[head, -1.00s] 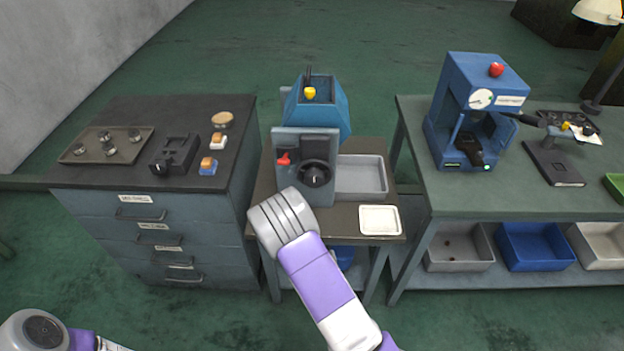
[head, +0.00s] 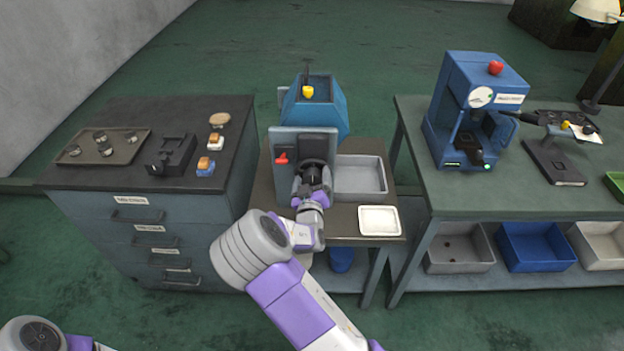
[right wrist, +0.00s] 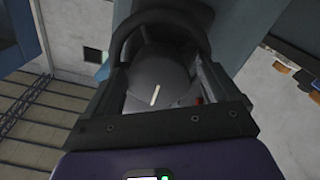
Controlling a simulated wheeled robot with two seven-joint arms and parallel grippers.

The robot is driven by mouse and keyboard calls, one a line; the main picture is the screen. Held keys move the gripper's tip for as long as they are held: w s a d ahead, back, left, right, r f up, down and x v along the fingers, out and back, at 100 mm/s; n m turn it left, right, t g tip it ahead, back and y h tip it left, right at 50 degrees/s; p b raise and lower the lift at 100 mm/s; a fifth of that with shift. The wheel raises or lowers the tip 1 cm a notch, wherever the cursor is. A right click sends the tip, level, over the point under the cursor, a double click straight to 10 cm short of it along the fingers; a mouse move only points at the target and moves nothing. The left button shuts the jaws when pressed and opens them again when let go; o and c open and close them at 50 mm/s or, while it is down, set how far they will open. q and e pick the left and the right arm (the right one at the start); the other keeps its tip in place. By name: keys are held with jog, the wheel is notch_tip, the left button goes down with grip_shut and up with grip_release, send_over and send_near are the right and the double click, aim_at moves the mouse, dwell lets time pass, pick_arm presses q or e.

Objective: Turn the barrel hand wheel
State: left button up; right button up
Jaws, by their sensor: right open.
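The barrel hand wheel (head: 315,167) is a black round wheel on the grey front panel of the small blue-hopper machine in the head view. My right gripper (head: 313,183) is directly in front of it and covers its lower part. In the right wrist view, the wheel's dark hub (right wrist: 158,80) with a white mark lies between the open fingers of my right gripper (right wrist: 165,85). The wheel's rim arcs beyond the hub. I cannot tell whether the fingers touch the wheel. Only part of my left arm shows at the bottom left; its gripper is out of view.
A red knob (head: 282,158) sits left of the wheel. A grey bin (head: 374,177) and a white tray (head: 379,220) are to the right on the same stand. A drawer cabinet (head: 135,214) stands left, and a bench with a blue press (head: 447,146) stands right.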

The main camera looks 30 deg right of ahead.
jog(key=shift+w+d, duration=0.1)
jog(key=shift+w, duration=0.1)
jog(key=c, duration=1)
